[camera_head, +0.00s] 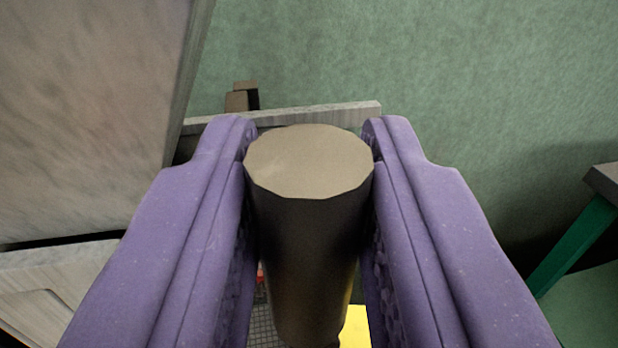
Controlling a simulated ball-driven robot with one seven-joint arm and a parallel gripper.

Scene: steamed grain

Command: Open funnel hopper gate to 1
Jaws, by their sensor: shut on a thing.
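My gripper (310,145) has two purple fingers, one on each side of a dark brown cylindrical handle (305,240) with a flat tan end. The fingers are shut on this handle. Behind it, a grey bar or plate edge (345,114) runs across, with a small brown block (240,98) at its left. The handle may belong to the hopper gate, but its join is hidden by the fingers and the handle itself. The hopper cannot be made out for certain.
A large grey-brown panel (85,100) fills the upper left, with a pale panelled surface (60,285) below it. A green leg with a dark top (575,240) stands at the right. A yellow patch (355,328) shows below the handle. The green area at upper right looks clear.

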